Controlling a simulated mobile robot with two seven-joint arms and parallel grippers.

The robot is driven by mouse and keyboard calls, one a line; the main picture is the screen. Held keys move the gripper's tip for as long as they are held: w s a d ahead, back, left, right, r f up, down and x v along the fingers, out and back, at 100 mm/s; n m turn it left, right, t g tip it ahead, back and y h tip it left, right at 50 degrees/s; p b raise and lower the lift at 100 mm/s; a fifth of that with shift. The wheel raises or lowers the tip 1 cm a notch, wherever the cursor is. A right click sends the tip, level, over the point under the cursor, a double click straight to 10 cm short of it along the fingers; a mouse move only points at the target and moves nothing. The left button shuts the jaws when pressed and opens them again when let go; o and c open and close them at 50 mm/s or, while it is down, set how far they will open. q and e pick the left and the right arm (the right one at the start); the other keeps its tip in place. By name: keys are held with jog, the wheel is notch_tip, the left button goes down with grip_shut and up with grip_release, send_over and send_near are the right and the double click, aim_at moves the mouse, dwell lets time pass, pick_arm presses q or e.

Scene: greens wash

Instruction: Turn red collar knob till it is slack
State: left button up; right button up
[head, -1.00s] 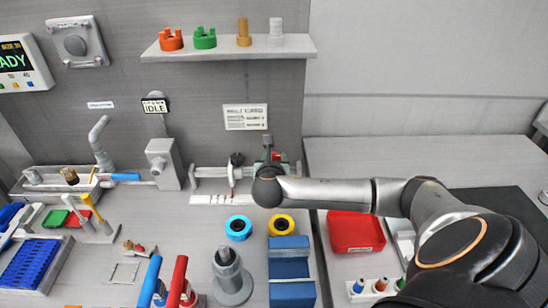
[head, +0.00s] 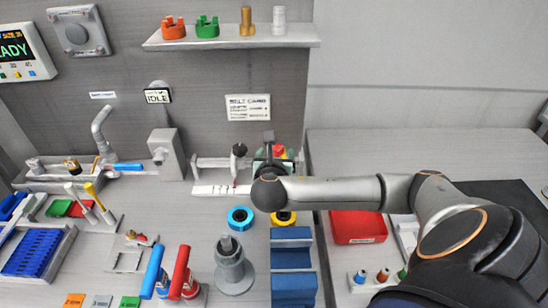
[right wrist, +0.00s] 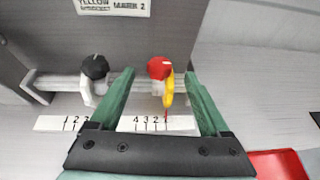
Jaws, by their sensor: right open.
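The red collar knob (right wrist: 160,67) sits on a pale collar on the rail, with a yellow pointer (right wrist: 170,90) beside it. In the right wrist view it lies between the green fingertips of my right gripper (right wrist: 161,75). The gripper is open, with gaps on both sides of the knob; whether the tips reach its depth I cannot tell. In the head view my right gripper (head: 271,157) partly hides the red knob (head: 279,151). A black knob (right wrist: 95,67) on the same rail stands left of the fingers. My left gripper is out of view.
A printed scale strip (right wrist: 115,124) lies in front of the rail. A blue ring (head: 240,219) and a yellow ring (head: 284,218), partly covered, lie nearer. The shelf (head: 230,41) with colored parts hangs above. Bare bench lies behind my right arm.

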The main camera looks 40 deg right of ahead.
jog(key=v, duration=0.7)
